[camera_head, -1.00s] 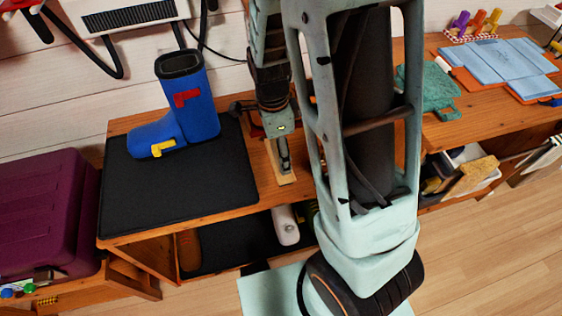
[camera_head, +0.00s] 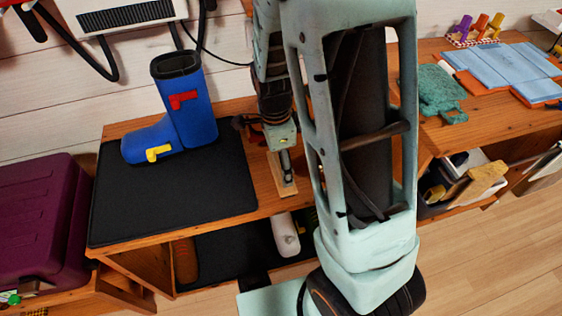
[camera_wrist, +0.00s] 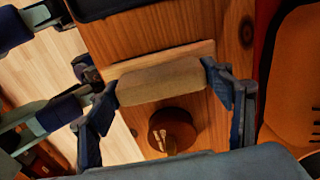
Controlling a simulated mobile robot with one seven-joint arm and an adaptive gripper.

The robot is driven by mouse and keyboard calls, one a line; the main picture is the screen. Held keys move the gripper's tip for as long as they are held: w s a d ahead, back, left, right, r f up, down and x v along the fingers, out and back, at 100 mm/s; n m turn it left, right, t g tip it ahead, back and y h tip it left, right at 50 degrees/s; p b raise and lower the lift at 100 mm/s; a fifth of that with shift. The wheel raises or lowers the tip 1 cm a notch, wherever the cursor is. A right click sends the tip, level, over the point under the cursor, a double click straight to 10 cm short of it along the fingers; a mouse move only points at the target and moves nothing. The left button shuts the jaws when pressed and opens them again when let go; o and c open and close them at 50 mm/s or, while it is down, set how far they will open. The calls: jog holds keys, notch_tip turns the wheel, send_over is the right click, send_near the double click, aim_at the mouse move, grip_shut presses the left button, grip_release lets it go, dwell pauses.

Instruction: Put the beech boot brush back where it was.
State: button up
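The beech boot brush (camera_wrist: 160,82) lies in the wrist view as a light wooden strip with a tan block in front of it. My gripper (camera_wrist: 162,82) has one fingertip at each end of the block, and both appear to touch it. In the head view the brush (camera_head: 284,180) shows as a pale wooden piece at the bench top, right of the black mat, with my gripper (camera_head: 286,163) directly above it. Whether the brush rests on the wood or hangs just above it is hard to tell.
A blue boot (camera_head: 188,118) stands on the black mat (camera_head: 180,190). A round brown object (camera_wrist: 172,130) sits beside the brush. The shelf below holds a white object (camera_head: 285,235). A purple case (camera_head: 40,220) is at left; a green cloth (camera_head: 435,92) lies at right.

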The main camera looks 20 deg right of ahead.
aim_at(278, 161)
jog(key=o, duration=0.3)
jog(key=shift+o, duration=0.2)
jog(key=shift+r, duration=0.1)
notch_tip(278, 161, up, 12)
jog(key=p, duration=0.3)
jog(key=shift+a, duration=0.4)
